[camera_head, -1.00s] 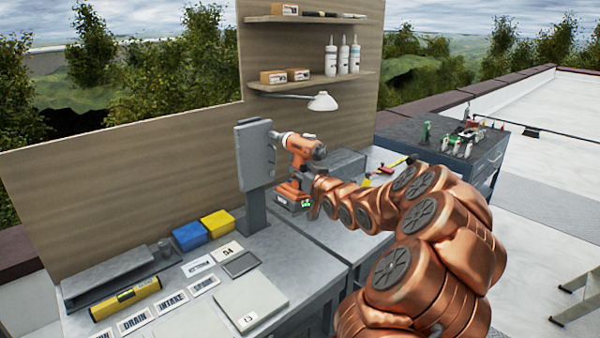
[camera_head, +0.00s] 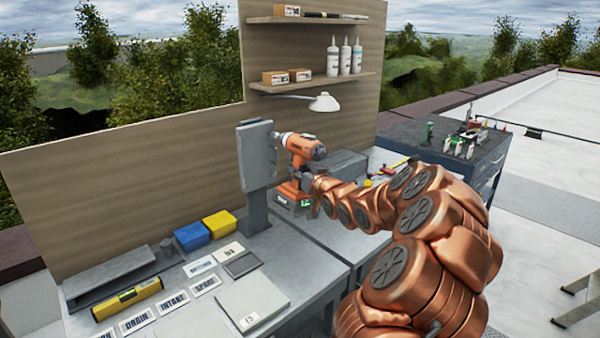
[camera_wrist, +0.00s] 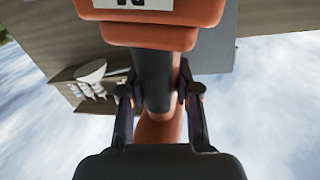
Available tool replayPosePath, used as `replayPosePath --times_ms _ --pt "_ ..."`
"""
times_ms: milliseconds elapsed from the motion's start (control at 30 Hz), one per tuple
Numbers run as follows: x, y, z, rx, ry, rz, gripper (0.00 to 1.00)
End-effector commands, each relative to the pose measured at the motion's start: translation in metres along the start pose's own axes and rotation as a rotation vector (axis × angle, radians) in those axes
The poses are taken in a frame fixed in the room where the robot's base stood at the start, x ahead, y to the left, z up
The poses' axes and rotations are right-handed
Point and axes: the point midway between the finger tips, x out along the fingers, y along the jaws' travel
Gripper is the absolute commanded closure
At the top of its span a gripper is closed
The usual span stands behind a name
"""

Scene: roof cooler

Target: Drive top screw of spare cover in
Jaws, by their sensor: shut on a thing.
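The spare cover (camera_head: 257,156) is a grey upright plate on a grey post that stands on the bench. My gripper (camera_wrist: 160,95) is shut on the dark handle of an orange cordless driver (camera_head: 302,150). The driver also shows in the wrist view (camera_wrist: 155,35), where its battery end fills the top. In the head view its nose points left and meets the upper right part of the cover, or is very close to it. The top screw and the driver's bit tip are too small or hidden to make out.
The bench (camera_head: 215,310) carries label plates, a yellow level (camera_head: 128,298), blue (camera_head: 192,236) and yellow (camera_head: 219,224) boxes and a flat grey panel (camera_head: 250,302). A lamp (camera_head: 324,102) and shelves are above. A tool cabinet (camera_head: 440,145) stands at right.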

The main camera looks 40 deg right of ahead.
Motion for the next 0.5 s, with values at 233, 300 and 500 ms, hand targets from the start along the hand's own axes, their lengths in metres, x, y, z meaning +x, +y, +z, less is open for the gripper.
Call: replayPosePath --times_ms 233,300,500 --pt "0.0019 -0.0009 -0.0031 -0.001 0.006 -0.001 1.0" --pt "0.0024 -0.0009 -0.0032 -0.001 0.006 0.0 1.0" --pt "0.0039 -0.0012 -0.0033 -0.001 0.006 0.0 1.0"
